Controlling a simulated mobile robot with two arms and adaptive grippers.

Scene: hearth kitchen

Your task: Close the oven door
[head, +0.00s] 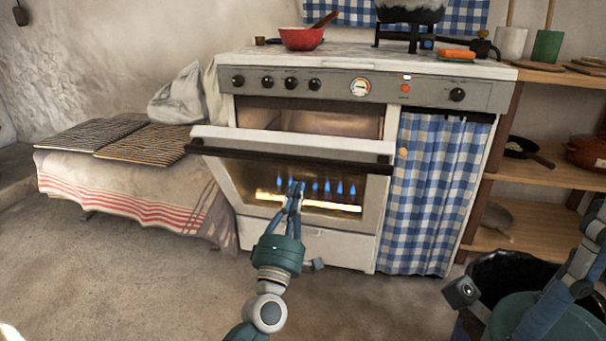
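The oven door (384,205) is partly open, its top edge tilted out from the white stove and its bottom close to the body. A dark handle bar (290,157) runs across its top. The oven cavity (310,121) shows above the door, and blue and yellow flames show at its window. My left gripper (296,186) points at the door from the front, in front of the window and below the handle. Its fingers look close together with nothing between them; contact with the door is unclear. My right gripper (578,270) is at the right edge, partly cut off.
A red bowl (301,38) and a pot (411,12) stand on the stove top. A blue checked curtain (430,190) hangs right of the oven. A cloth-covered bench (130,178) is at left, wooden shelves (535,172) at right. The floor (130,280) at front left is clear.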

